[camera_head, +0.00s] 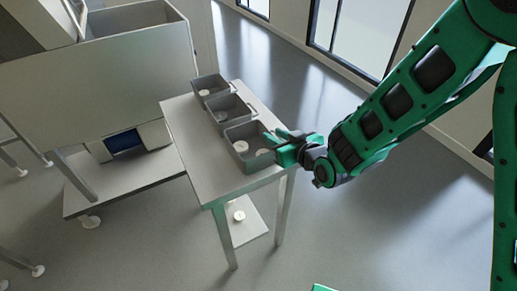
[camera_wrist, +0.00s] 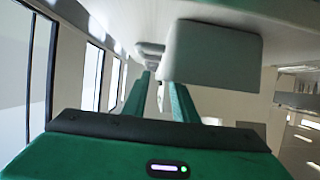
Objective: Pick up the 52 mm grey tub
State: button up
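Small pale round tubs sit in the grey bins on the narrow table. Two of them, a left one (camera_head: 241,146) and a right one (camera_head: 262,152), are in the nearest bin (camera_head: 237,164). I cannot tell which tub is the 52 mm grey one. My green gripper (camera_head: 277,146) is at the right side of the nearest bin, close to its wall.
A middle bin (camera_head: 248,117) and a far bin (camera_head: 209,77) stand in line behind, each with a pale tub. A round pale item (camera_head: 239,215) is on the low shelf (camera_head: 250,229). A large machine (camera_head: 125,65) stands left. The near tabletop (camera_head: 213,184) is bare.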

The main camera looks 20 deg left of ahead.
aim_at(270, 132)
jog(key=shift+x, duration=1.95)
jog(key=shift+c, duration=0.6)
grip_shut()
jog(key=shift+r, duration=0.15)
